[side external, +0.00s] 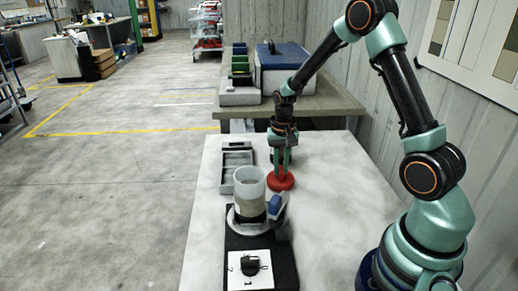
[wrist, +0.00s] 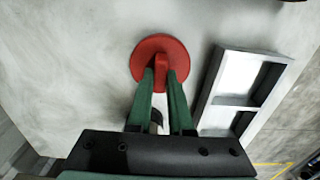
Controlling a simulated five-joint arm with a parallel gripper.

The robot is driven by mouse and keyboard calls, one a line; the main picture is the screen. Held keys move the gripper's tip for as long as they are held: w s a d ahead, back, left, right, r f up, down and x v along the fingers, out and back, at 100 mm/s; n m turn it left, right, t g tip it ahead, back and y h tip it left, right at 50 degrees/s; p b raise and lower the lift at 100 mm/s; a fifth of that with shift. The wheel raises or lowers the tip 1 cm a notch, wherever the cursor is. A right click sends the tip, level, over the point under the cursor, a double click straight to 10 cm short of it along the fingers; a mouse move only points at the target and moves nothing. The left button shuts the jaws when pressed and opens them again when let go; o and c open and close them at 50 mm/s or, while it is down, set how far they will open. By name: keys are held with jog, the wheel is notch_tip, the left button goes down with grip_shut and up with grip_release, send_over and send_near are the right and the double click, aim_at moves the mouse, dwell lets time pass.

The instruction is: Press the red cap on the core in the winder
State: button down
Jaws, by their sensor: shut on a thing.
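The red cap (side external: 280,181) is a round disc with a raised red grip bar on top. It lies flat on or just above the pale table, behind and to the right of the winder in the side external view. My gripper (side external: 282,168) points down over it. In the wrist view my gripper (wrist: 164,84) has its green fingers shut on the grip bar of the red cap (wrist: 148,50). The core (side external: 250,190) is a whitish, translucent open-topped cylinder standing upright in the winder (side external: 232,222). The winder has a blue clamp part and a black base.
A grey two-compartment tray (side external: 226,172) lies behind the core; it also shows beside the cap in the wrist view (wrist: 208,92). A white plate with a black knob (side external: 238,268) is at the front. Bare table lies right of the winder.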

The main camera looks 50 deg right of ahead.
aim_at(281, 168)
jog(key=shift+r, duration=2.75)
jog(key=shift+r, duration=0.15)
notch_tip(281, 168, up, 22)
jog(key=s+a, duration=0.4)
jog(key=a, duration=1.4)
notch_tip(281, 168, down, 11)
jog(key=shift+s+a, duration=0.25)
jog(key=shift+s, duration=0.05)
jog(key=shift+f, duration=1.1)
